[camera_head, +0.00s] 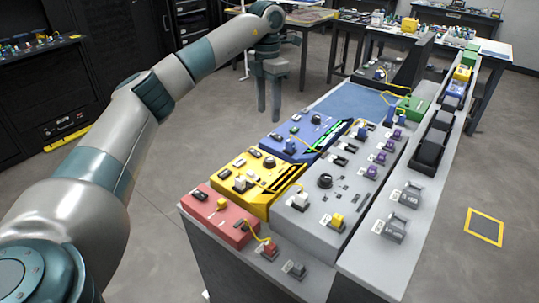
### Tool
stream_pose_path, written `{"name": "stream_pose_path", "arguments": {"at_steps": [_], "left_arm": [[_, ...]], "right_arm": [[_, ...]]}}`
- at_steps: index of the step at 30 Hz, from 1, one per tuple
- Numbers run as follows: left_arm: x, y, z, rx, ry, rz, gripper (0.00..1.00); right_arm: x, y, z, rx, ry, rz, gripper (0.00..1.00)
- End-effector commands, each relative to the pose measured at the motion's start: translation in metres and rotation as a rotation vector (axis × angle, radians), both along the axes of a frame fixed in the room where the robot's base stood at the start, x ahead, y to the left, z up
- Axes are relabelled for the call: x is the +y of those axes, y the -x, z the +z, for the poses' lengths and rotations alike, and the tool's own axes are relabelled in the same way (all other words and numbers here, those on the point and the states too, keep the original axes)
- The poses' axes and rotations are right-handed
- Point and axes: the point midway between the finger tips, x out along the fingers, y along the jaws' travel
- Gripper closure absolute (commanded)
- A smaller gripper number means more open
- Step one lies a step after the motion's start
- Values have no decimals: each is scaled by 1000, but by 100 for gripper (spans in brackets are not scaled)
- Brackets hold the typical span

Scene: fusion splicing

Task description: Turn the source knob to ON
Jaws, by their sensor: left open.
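The console (335,255) carries red, yellow, blue and grey modules. A black round knob (324,181) sits on the grey panel. A dark knob (316,118) sits on the blue module, and another dark knob (269,162) sits on the yellow module. The labels are too small to read, so I cannot tell which is the source knob or how it is set. My left gripper (269,112) is open and empty, pointing down behind and left of the blue module, apart from the console. My right gripper is not in view.
The red module (215,217) stands at the near left corner with a yellow cable. A raised grey ledge (385,265) with dark blocks runs along the console's right side. Tables with clutter (455,45) stand at the back. The floor left of the console is clear.

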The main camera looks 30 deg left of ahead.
Motion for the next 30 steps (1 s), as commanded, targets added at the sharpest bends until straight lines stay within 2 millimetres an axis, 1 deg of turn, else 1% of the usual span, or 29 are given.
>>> {"name": "stream_pose_path", "arguments": {"at_steps": [5, 8, 13, 24, 30], "left_arm": [[0, 0, -15, 2, -1, 0, 54], [-1, 1, -28, 3, 0, -1, 54], [-1, 2, -57, 4, 0, 0, 54], [-4, 3, -123, 4, 0, 0, 54], [-4, 2, -152, 1, 1, 0, 54]], "right_arm": [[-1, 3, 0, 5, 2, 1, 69], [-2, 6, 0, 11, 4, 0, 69], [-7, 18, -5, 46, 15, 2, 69], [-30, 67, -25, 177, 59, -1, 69], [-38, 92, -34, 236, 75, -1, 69]]}}
